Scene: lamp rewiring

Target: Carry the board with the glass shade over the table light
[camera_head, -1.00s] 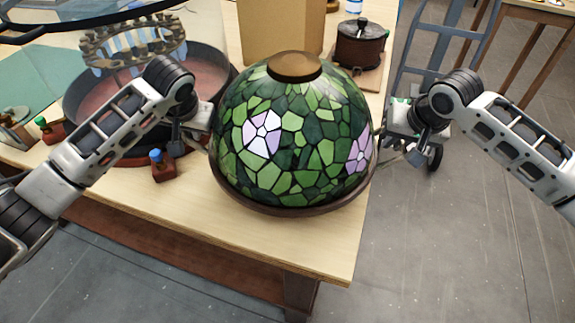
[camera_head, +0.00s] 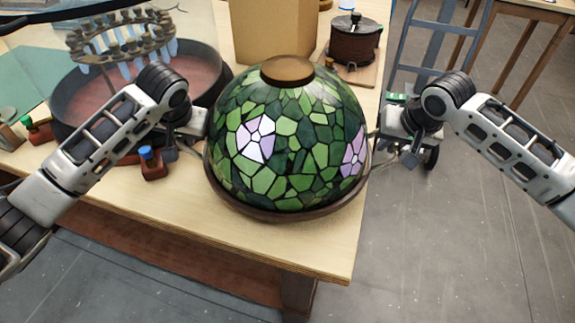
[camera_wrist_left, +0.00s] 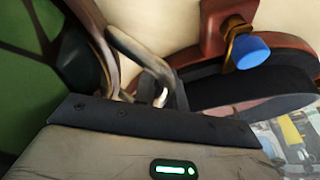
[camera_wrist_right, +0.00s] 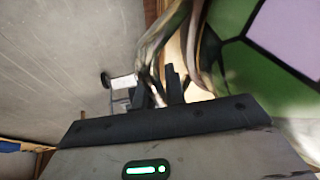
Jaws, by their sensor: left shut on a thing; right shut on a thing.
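The glass shade (camera_head: 300,130) is a dome of green pieces with pale purple flowers and a brown cap. It sits upright on a round dark board (camera_head: 290,213), whose rim shows below it. My left gripper (camera_head: 200,148) is at the board's left side; the left wrist view shows its fingers (camera_wrist_left: 165,93) shut on a loop-shaped handle (camera_wrist_left: 130,48). My right gripper (camera_head: 380,143) is at the right side, its fingers (camera_wrist_right: 165,92) shut on a similar handle (camera_wrist_right: 160,40). The handles are mostly hidden in the head view. I cannot identify the table light with certainty.
A ring with pale hanging pieces (camera_head: 120,38) stands over a round dark-rimmed dish (camera_head: 210,85) at the left. A blue-topped small block (camera_head: 152,165) is close to my left gripper. A cardboard box (camera_head: 265,30) and a brown pot (camera_head: 355,43) are behind. Floor is clear in front.

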